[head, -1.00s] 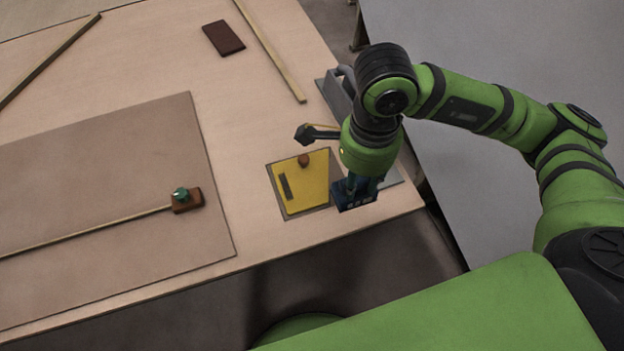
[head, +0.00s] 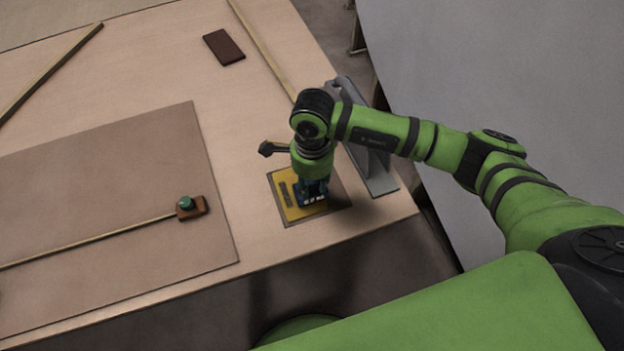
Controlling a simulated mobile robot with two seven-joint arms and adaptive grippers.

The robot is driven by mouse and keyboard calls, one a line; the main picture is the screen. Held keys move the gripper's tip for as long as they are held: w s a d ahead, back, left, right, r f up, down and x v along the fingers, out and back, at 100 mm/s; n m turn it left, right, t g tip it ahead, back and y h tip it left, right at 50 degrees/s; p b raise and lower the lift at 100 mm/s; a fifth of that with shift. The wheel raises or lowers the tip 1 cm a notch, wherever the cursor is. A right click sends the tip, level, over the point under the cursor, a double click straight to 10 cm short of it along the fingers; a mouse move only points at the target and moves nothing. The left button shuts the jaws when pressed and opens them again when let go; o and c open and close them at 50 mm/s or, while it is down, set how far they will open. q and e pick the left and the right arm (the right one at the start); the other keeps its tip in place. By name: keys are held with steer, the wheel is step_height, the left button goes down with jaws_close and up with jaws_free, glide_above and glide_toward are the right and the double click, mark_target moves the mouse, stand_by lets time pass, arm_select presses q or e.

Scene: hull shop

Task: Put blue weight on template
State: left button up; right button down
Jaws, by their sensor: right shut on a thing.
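The yellow template (head: 287,211) lies on a thin grey-brown sheet near the table's front right edge. It has a dark slot on its left side. My right gripper (head: 312,196) points down over the template's right part and hides that part. It is shut on the blue weight (head: 306,188), which is mostly hidden by the gripper; only dark blue bits show. I cannot tell whether the weight touches the template. My left gripper is not in view.
A brown block with a green knob (head: 187,203) sits at the end of a thin batten on a large brown panel (head: 110,190). A dark brown block (head: 224,47) lies at the back.

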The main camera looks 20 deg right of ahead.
steer(key=shift+f, duration=0.3)
steer(key=shift+a+f, duration=0.1)
steer(key=c, duration=1.3)
jaws_free()
steer(key=shift+f, duration=0.15)
steer(key=o, duration=0.4)
